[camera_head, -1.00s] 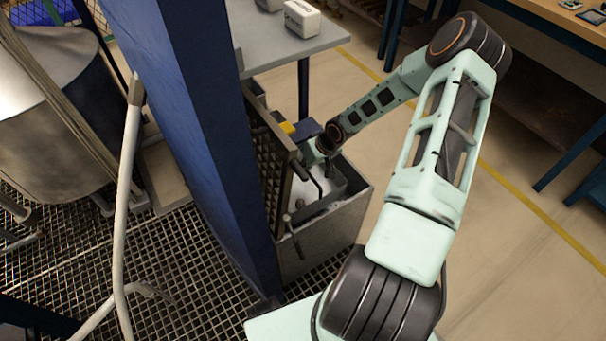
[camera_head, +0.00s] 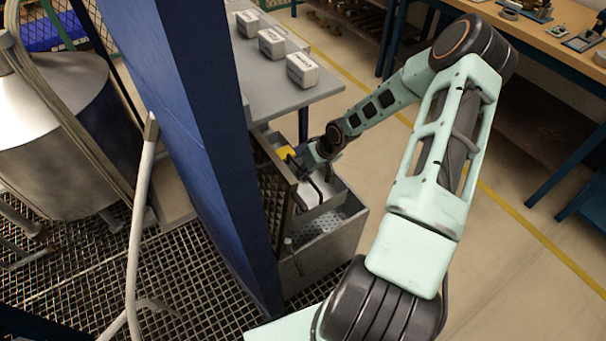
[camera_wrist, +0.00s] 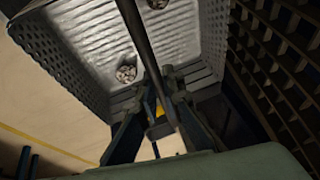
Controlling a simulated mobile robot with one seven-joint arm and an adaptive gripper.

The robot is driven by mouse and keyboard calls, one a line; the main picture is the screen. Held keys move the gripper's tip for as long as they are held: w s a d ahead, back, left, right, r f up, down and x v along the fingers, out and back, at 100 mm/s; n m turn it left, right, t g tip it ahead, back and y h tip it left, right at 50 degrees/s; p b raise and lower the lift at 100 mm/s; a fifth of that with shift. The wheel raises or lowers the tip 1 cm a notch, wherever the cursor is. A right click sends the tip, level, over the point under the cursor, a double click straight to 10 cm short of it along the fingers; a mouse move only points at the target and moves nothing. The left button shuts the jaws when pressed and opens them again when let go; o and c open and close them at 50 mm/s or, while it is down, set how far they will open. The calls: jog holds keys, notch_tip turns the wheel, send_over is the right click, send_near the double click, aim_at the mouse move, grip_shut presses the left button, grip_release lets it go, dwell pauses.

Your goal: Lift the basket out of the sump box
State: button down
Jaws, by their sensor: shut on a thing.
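The sump box (camera_head: 335,252) is a grey open-topped box on the floor beside the blue column in the head view. The basket (camera_head: 325,221), pale perforated metal, shows inside its outline; how high it sits is hard to tell. In the wrist view the basket (camera_wrist: 185,40) shows its dotted walls and two round clumps inside. A dark bar handle (camera_wrist: 138,35) crosses over the basket. My gripper (camera_wrist: 163,88) is shut on this bar, and the grip itself is partly hidden. In the head view my gripper (camera_head: 304,165) is over the box's far left part.
A blue column (camera_head: 195,130) stands close on the left. A dark grating (camera_head: 275,205) stands upright along the box's left side. A grey table (camera_head: 265,85) with white blocks is behind. A pale pipe (camera_head: 138,225) and a metal tank are further left. Floor to the right is clear.

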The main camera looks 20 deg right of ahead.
jog(key=shift+r+p, duration=3)
jog(key=shift+r, duration=0.9)
jog(key=shift+f, duration=0.1)
